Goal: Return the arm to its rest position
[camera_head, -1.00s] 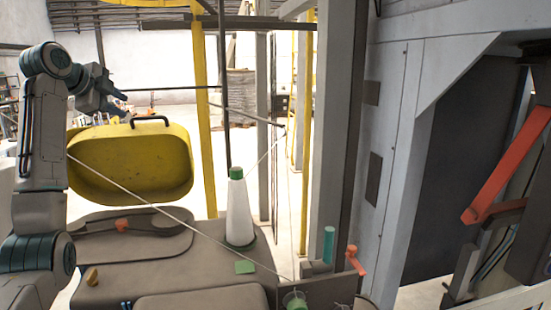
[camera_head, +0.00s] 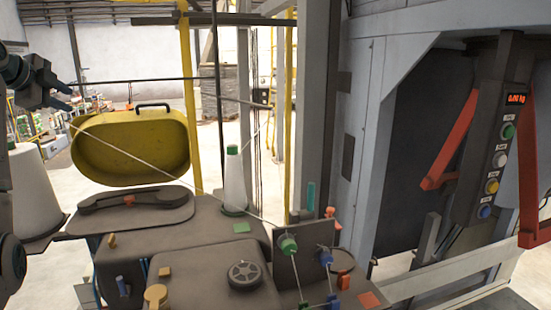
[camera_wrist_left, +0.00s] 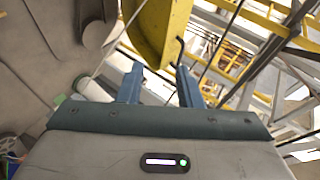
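My left gripper (camera_head: 70,97) is at the upper left of the head view, to the left of the yellow tub-shaped lid (camera_head: 130,148) and apart from it. In the left wrist view the two blue fingers of this gripper (camera_wrist_left: 161,86) stand apart with nothing between them. The yellow lid (camera_wrist_left: 158,30) shows beyond the fingers there. My right gripper is in neither view.
A sewing head with a white thread cone (camera_head: 234,185) stands in front, its thread running across the view. A larger white cone (camera_head: 33,190) is at the left. A button panel (camera_head: 493,145) and red arms (camera_head: 455,140) are at the right.

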